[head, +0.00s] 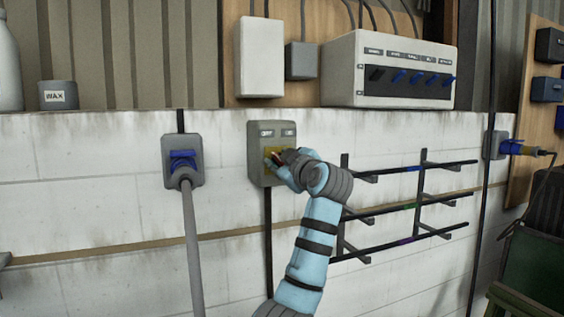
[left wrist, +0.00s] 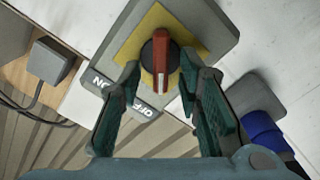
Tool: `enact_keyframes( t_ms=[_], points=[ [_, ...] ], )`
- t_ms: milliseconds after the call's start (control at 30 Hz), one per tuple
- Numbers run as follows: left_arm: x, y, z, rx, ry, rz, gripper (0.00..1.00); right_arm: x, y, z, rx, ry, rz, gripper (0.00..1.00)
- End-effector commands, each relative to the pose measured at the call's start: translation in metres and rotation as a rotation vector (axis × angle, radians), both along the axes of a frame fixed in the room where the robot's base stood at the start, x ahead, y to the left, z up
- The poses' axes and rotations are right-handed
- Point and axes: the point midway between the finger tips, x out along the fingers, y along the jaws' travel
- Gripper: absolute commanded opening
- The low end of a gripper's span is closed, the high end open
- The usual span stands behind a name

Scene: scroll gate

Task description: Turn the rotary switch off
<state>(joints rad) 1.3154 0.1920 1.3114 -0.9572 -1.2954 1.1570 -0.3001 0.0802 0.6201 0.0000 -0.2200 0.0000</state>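The rotary switch is a grey box (head: 259,143) on the white wall, with OFF at its upper left and ON at its upper right. In the left wrist view its yellow plate (left wrist: 138,42) carries a red handle (left wrist: 161,62) on a dark knob. The handle stands nearly vertical in that view; I cannot tell which label it is set to. My left gripper (left wrist: 160,68) is open, one finger on each side of the handle, with visible gaps. In the head view the left gripper (head: 279,166) covers much of the switch's lower front. My right gripper is not in view.
A grey socket with a blue plug (head: 183,160) and thick cable is left of the switch. A rack with black bars (head: 420,170) is to the right. Above are a white box (head: 260,57) and a panel with blue switches (head: 390,70).

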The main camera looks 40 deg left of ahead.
Motion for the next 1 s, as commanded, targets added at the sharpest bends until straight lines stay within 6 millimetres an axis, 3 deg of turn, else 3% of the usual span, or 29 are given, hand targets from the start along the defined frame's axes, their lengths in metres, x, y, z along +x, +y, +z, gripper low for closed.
enact_keyframes(
  t_ms=[267, 700, 1000],
  points=[
    [-0.002, -0.008, -0.001, 0.0, 0.001, -0.002, 0.31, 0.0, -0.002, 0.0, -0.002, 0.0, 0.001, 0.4],
    [-0.05, -0.1, -0.002, -0.002, 0.001, -0.003, 0.31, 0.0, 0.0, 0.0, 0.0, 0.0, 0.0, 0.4],
    [-0.055, -0.107, -0.002, -0.001, 0.003, 0.001, 0.31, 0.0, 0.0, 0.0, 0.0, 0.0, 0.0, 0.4]
  ],
)
